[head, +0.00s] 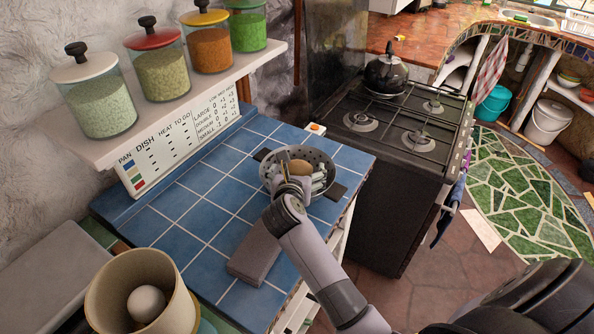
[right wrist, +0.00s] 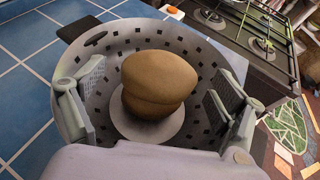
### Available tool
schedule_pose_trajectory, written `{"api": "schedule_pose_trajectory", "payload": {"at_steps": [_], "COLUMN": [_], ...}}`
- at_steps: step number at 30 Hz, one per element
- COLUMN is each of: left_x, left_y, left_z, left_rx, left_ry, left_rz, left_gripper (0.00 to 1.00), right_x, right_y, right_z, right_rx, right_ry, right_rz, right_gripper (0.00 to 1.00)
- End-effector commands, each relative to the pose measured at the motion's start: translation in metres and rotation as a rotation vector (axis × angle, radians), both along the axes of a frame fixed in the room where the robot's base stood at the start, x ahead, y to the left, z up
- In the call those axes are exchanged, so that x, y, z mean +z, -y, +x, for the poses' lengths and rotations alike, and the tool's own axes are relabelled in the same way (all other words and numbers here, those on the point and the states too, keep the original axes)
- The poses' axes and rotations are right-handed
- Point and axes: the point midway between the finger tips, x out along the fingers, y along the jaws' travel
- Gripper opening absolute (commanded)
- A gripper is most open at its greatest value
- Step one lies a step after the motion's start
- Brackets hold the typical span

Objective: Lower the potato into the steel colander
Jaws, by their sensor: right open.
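The brown potato (head: 300,167) is inside the grey steel colander (head: 328,160) on the blue tiled counter. In the right wrist view the potato (right wrist: 158,78) has a crease across it and sits over the pale round middle of the colander floor (right wrist: 122,122). The perforated colander wall (right wrist: 112,58) rings it. My right gripper (head: 298,184) reaches into the colander from the front. Its finger pads (right wrist: 155,97) stand open on either side of the potato, with a visible gap on each side. My left gripper is not in view.
A grey block (head: 255,252) lies on the counter in front of the colander. A cream pot (head: 140,290) with a white round thing inside stands at lower left. Several lidded jars line the shelf (head: 190,98) above. The stove (head: 405,130) with a black kettle (head: 386,74) is to the right.

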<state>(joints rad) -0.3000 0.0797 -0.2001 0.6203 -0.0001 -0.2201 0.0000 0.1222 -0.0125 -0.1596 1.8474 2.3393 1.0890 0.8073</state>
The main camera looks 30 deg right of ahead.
Motion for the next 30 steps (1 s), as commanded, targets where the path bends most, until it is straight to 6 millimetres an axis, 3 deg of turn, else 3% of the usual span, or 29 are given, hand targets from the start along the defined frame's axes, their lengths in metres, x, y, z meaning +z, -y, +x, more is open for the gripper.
{"api": "schedule_pose_trajectory", "payload": {"at_steps": [8, 21, 30], "left_x": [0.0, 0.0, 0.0], "left_y": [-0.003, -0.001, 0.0], "left_z": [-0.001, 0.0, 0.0], "left_rx": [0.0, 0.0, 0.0], "left_ry": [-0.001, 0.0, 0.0], "left_rz": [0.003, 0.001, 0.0], "left_gripper": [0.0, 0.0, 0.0], "right_x": [0.001, 0.026, 0.029], "right_y": [-0.004, -0.037, -0.04], "right_z": [-0.005, -0.053, -0.057], "right_rx": [0.001, 0.001, 0.0], "right_ry": [-0.001, 0.0, 0.0], "right_rz": [0.001, 0.002, 0.0], "right_gripper": [0.89, 0.89, 0.89]}}
